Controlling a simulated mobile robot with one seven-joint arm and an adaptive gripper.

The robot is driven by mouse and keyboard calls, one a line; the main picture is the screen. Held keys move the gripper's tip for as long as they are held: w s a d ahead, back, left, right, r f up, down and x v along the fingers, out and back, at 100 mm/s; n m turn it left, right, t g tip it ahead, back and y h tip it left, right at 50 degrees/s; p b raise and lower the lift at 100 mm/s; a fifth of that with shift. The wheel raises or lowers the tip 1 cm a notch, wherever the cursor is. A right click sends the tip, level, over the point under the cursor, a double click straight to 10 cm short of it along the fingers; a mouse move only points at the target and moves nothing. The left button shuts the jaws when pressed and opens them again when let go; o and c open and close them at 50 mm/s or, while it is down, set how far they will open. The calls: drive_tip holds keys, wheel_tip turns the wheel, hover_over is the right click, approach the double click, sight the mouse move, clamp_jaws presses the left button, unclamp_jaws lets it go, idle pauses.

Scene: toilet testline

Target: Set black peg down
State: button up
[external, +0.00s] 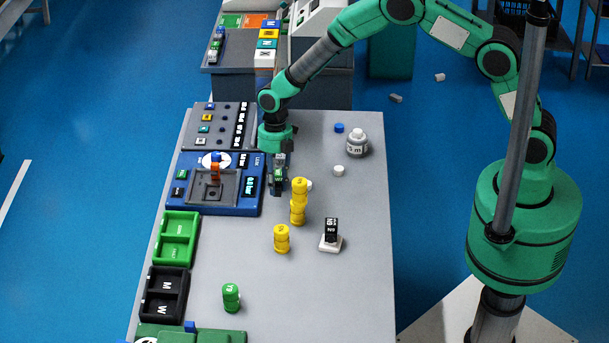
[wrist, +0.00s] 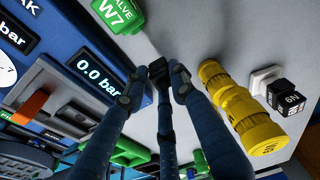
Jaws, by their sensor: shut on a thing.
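My gripper (external: 278,186) points down over the grey table, just right of the blue test unit (external: 258,196). In the wrist view the fingers of my gripper (wrist: 156,82) are close together around a small dark piece, the black peg (wrist: 158,68). The fingers cover most of it, and its lower end and any contact with the table cannot be made out.
Yellow stacked cylinders (external: 299,202) stand close to the right, with another yellow cylinder (external: 281,238) nearer. A black labelled block (external: 331,229) sits on a white base. Green (external: 178,238) and black (external: 165,292) trays line the left edge.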

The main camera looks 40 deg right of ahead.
sight(276, 182)
drive_tip(key=shift+f, duration=0.1)
drive_tip(key=shift+f, duration=1.65)
drive_tip(key=shift+f+b, duration=0.2)
drive_tip(key=shift+b, duration=0.15)
drive_tip(key=o, duration=1.1)
drive_tip(key=shift+o, duration=0.2)
drive_tip(key=shift+r, duration=0.1)
drive_tip(key=shift+r, duration=0.15)
wheel_tip(276, 182, up, 12)
drive_tip(key=w+d+p, duration=0.1)
drive_tip(key=shift+w, duration=0.15)
drive_tip(key=shift+d, duration=0.1)
